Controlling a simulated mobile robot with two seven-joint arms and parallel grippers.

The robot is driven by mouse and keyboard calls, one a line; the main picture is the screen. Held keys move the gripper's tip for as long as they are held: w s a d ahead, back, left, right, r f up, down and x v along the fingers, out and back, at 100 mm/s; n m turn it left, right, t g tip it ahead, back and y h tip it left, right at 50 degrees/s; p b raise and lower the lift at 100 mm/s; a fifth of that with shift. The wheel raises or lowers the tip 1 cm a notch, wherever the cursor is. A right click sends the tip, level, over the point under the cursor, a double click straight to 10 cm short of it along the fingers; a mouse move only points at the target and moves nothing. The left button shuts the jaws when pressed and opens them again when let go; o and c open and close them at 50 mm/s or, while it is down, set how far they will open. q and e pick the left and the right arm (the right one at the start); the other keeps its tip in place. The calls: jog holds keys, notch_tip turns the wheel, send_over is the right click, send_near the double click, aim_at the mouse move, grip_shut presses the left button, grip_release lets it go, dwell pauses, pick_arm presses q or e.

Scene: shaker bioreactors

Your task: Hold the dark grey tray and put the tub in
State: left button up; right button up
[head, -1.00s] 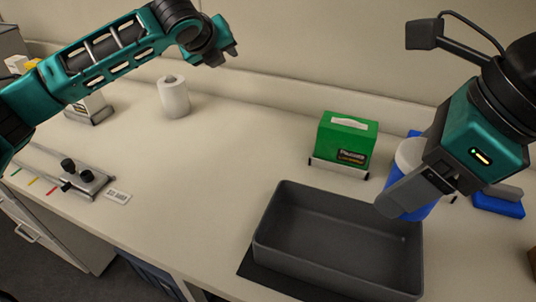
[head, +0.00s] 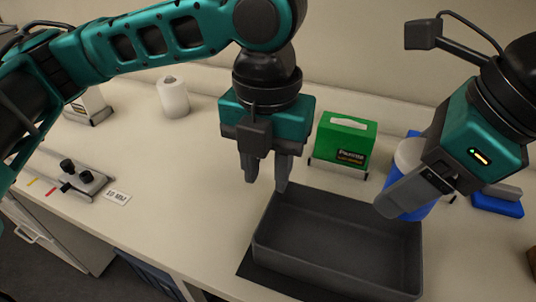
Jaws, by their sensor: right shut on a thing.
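The dark grey tray (head: 340,270) is an empty open box at the front of the bench. The tub (head: 418,212), blue with a white top, stands behind the tray's right end, partly hidden by my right gripper. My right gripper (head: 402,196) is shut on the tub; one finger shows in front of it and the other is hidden. My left gripper (head: 267,176) is open and empty, pointing down with its fingers apart, above the bench by the tray's back left corner.
A green box (head: 345,137) in a white holder stands behind the tray. A paper roll (head: 173,97) stands at the back left. A metal plate with black knobs (head: 84,178) lies at the left, and a blue item (head: 497,205) at the right.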

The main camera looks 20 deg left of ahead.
aim_at(267, 207)
pick_arm(q)
notch_tip(267, 207, down, 10)
jog(key=shift+f, duration=0.25)
dwell(0.3)
grip_shut()
dwell(0.4)
